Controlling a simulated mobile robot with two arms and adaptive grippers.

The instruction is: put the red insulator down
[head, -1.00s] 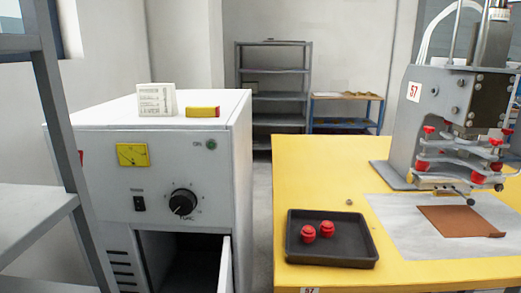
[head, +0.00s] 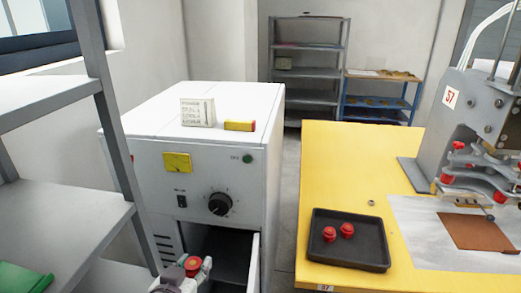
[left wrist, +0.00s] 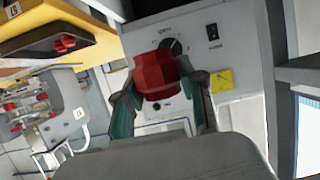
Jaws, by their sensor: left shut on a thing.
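My left gripper (head: 194,266) is at the bottom of the head view, in front of the white cabinet's open drawer. It is shut on a red insulator (head: 192,262), which also shows between the fingers in the left wrist view (left wrist: 157,72). The insulator is held up in the air, clear of any surface that I can see. Two more red insulators (head: 329,234) (head: 347,230) stand in a black tray (head: 350,258) on the yellow table. My right gripper is not in view.
The white cabinet (head: 150,131) carries a small white box (head: 198,112) and a yellow-red box (head: 239,126). Its drawer (head: 252,262) stands open. A grey shelf (head: 70,222) with a green item (head: 20,279) is at left. The yellow table (head: 340,165) holds a press (head: 462,120).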

